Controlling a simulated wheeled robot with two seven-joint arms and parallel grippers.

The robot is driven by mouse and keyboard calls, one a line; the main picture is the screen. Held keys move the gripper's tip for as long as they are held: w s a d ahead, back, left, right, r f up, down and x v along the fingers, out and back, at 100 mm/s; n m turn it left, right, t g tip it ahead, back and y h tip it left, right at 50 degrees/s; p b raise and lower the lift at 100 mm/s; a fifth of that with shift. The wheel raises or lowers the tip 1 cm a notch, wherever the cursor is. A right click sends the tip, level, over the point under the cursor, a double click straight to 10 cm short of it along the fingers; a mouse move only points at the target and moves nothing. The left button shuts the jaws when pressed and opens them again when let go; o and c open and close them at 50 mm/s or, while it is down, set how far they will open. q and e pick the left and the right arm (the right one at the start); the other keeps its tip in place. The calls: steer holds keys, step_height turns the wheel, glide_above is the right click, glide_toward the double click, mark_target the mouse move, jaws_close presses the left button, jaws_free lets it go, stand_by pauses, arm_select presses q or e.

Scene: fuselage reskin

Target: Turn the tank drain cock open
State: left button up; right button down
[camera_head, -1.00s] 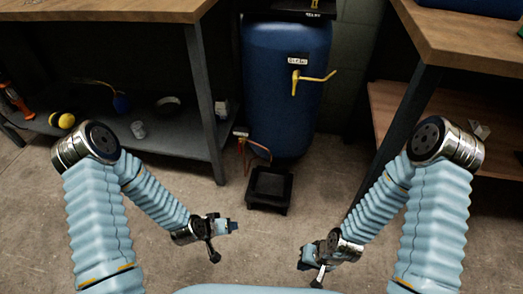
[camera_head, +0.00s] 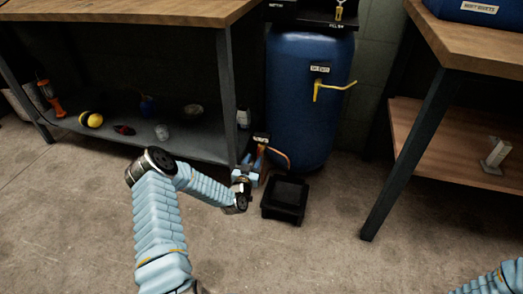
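A blue tank (camera_head: 300,110) stands on the floor at the back, between two benches. At its lower left is a small fitting with a label, a reddish part and a copper-coloured pipe, apparently the drain cock (camera_head: 261,149). My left gripper (camera_head: 248,170) is low beside this fitting, just below and left of it. The fingers overlap the fitting's lower part in the picture, so I cannot tell whether they touch it or how far they are apart. A yellow lever (camera_head: 330,86) sits higher on the tank's front. My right gripper is out of view.
A black tray (camera_head: 286,198) lies on the floor below the tank. The left bench's leg (camera_head: 228,95) and lower shelf (camera_head: 190,145) are close to my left arm. The right bench's leg (camera_head: 400,155) stands at right. The floor in front is clear.

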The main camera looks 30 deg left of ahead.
mark_target(258, 150)
arm_select(q)
steer(key=x, duration=0.7)
steer(key=shift+w, duration=0.25)
jaws_close()
